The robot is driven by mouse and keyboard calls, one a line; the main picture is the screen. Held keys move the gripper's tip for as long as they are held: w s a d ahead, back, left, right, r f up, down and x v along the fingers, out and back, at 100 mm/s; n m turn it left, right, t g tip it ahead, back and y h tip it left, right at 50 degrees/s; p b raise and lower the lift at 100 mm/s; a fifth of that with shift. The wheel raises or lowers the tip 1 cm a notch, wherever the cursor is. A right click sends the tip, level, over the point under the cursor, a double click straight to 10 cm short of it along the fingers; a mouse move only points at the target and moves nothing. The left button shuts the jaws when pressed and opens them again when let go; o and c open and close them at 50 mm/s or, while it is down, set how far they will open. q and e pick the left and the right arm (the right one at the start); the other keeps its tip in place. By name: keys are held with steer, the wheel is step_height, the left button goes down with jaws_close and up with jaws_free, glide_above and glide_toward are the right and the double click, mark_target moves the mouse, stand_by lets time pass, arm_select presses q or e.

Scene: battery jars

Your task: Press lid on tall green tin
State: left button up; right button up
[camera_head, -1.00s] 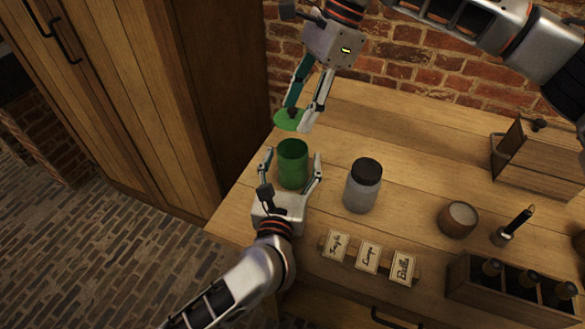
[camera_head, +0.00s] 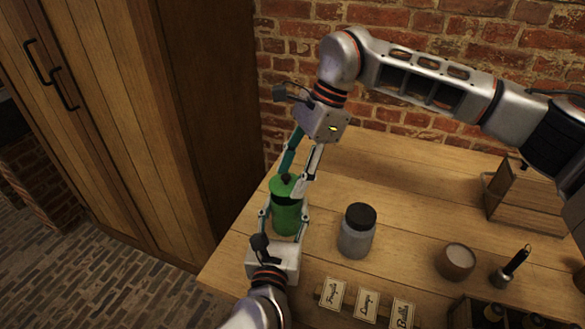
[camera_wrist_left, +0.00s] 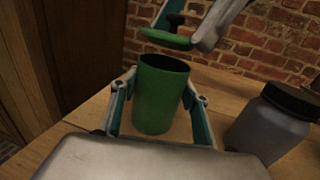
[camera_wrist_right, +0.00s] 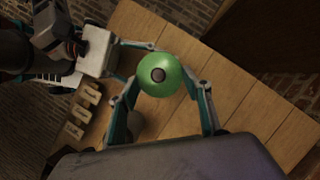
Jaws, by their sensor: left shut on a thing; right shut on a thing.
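The tall green tin (camera_head: 286,218) stands upright at the left end of the table. In the left wrist view the tin (camera_wrist_left: 160,97) shows its dark open mouth. My left gripper (camera_head: 284,213) is shut around the tin's body from the front. The round green lid (camera_head: 277,187), with a dark knob, hangs from my right gripper (camera_head: 293,178), which is shut on it. In the left wrist view the lid (camera_wrist_left: 166,40) is just above the tin's rim, with a visible gap. In the right wrist view the lid (camera_wrist_right: 165,90) hides the tin.
A grey jar with a black lid (camera_head: 357,230) stands close to the tin's right. Label cards (camera_head: 366,306), a round wooden cup (camera_head: 455,263), a brush (camera_head: 510,267) and a wooden box (camera_head: 515,195) are farther right. The table behind the tin is clear.

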mark_target(295, 181)
steer(key=shift+f, duration=0.1)
stand_by(0.3)
steer(key=shift+f, duration=0.8)
steer(key=shift+f, duration=0.6)
steer(key=o, duration=0.9)
steer(key=shift+c, duration=0.2)
steer(key=v, duration=1.2)
